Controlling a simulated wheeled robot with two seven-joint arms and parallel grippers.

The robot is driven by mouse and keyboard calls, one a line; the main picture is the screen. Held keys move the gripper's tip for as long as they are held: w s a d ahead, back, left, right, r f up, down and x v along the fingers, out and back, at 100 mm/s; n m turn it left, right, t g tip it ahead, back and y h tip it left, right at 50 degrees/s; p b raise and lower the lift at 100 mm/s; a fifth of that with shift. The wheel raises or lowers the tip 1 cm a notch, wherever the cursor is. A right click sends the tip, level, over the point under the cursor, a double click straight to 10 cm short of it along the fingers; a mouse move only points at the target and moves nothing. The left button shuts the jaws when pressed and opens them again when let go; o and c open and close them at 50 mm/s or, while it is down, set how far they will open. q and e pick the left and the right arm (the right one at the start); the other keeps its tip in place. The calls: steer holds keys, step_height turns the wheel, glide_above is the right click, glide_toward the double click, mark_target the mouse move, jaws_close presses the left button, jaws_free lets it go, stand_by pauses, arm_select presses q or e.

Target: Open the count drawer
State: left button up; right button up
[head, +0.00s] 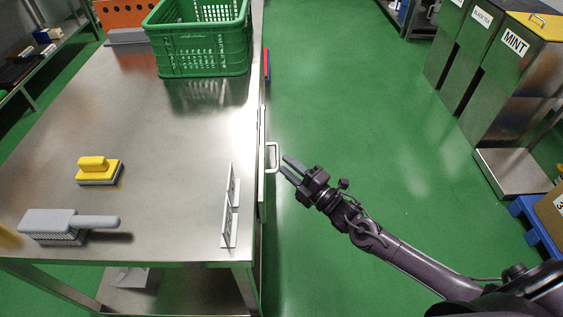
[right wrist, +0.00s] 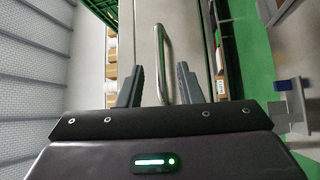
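The count drawer's pale front (head: 262,160) is in the right side of the steel table (head: 150,130), seen nearly edge-on in the head view. Its light metal bar handle (head: 272,158) sticks out to the right. My right gripper (head: 287,167) is just right of the handle, its fingers pointing at it. In the right wrist view the handle (right wrist: 162,55) runs between the two spread fingers of my right gripper (right wrist: 160,70), with space on both sides. The drawer looks closed. My left gripper is out of view.
On the table are a green crate (head: 202,60), a yellow-handled brush (head: 98,172), a grey brush (head: 65,225) and a small upright bracket (head: 231,205). The green floor (head: 350,90) right of the table is clear. A bin labelled MINT (head: 515,80) stands far right.

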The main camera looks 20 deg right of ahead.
steer(key=shift+x, duration=1.65)
steer(key=shift+f, duration=0.1)
steer(key=shift+c, duration=0.4)
jaws_close()
